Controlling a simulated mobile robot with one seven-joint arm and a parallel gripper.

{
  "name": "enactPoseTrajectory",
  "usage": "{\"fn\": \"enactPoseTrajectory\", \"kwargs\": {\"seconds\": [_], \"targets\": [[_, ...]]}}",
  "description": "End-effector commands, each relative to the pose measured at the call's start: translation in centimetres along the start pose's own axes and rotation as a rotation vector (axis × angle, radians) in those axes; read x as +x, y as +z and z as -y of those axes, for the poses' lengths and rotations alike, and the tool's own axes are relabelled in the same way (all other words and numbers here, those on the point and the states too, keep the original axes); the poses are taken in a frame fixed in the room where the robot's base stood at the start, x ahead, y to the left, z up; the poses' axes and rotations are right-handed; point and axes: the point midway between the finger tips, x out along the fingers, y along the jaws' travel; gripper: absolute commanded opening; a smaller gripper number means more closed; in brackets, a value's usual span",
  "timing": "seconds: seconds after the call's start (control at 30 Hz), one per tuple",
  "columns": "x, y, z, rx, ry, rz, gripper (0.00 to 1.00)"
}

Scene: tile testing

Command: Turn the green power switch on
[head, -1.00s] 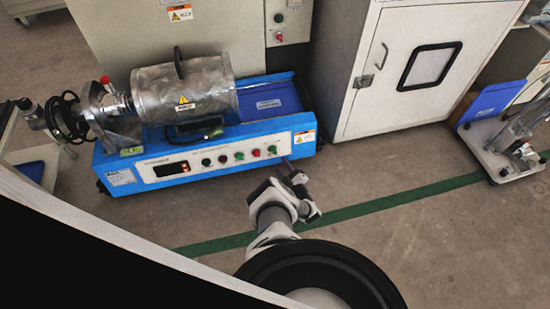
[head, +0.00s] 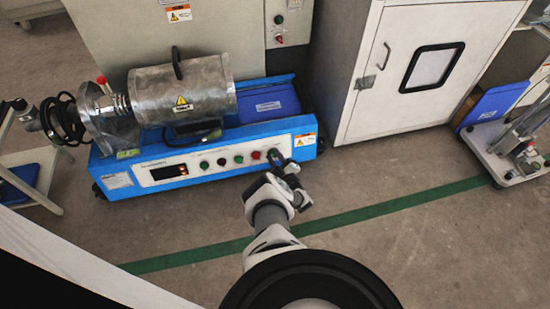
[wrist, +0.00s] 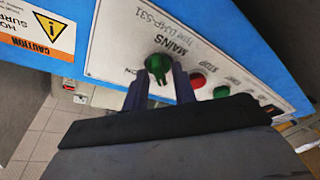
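The green power switch (wrist: 158,67) is a round knob with a grip bar on the white panel, beside the word MAINS in the wrist view. My gripper (wrist: 159,78) is at the panel, with one dark finger on each side of the knob. The fingers stand apart and look open around it; whether they touch it is not clear. In the head view my gripper (head: 275,157) is at the right end of the panel and covers the switch. The panel (head: 207,163) is on the front of the blue machine (head: 303,128).
A red button (wrist: 197,80) and a green button (wrist: 221,92) sit close to the right finger in the wrist view. A metal cylinder (head: 200,90) lies on the machine. A white cabinet (head: 390,100) stands to the right. The floor in front is clear.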

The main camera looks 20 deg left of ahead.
Motion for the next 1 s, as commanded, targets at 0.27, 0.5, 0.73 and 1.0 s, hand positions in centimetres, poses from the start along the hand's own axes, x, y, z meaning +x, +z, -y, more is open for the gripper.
{"fn": "enactPoseTrajectory", "kwargs": {"seconds": [0.27, 0.5, 0.73, 1.0], "targets": [[-0.13, -0.10, -0.08, 0.130, 0.040, 0.001, 0.04], [-0.12, 0.06, 0.10, 0.223, 0.068, 0.004, 0.04], [-0.10, 0.09, 0.18, 0.253, 0.078, 0.004, 0.04], [-0.10, 0.10, 0.21, 0.253, 0.078, 0.003, 0.04]]}}
